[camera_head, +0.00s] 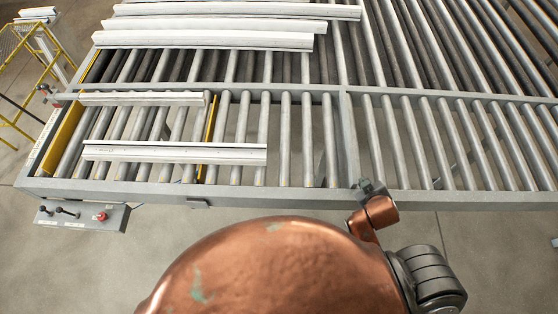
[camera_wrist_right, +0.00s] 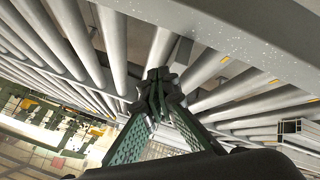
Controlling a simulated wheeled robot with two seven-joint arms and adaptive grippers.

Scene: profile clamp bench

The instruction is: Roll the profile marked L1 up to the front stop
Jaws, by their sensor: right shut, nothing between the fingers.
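A pale profile (camera_head: 175,153) lies across the rollers of the near lane. A second, shorter-looking profile (camera_head: 140,98) lies behind it. No L1 mark can be read on either. A yellow plate (camera_head: 62,138) stands at the left end of this lane; I cannot tell whether it is the front stop. The near profile's left end is apart from it. My right gripper (camera_head: 371,187) is at the near frame rail, well right of both profiles. In the right wrist view its fingers (camera_wrist_right: 157,78) are shut and empty, close to rollers. My left gripper is not in view.
Several longer profiles (camera_head: 205,40) lie on the far rollers. A thin yellow bar (camera_head: 209,135) stands between rollers beside the profiles. A control box (camera_head: 82,216) hangs at the front left. The near rollers (camera_head: 305,140) right of the near profile are bare.

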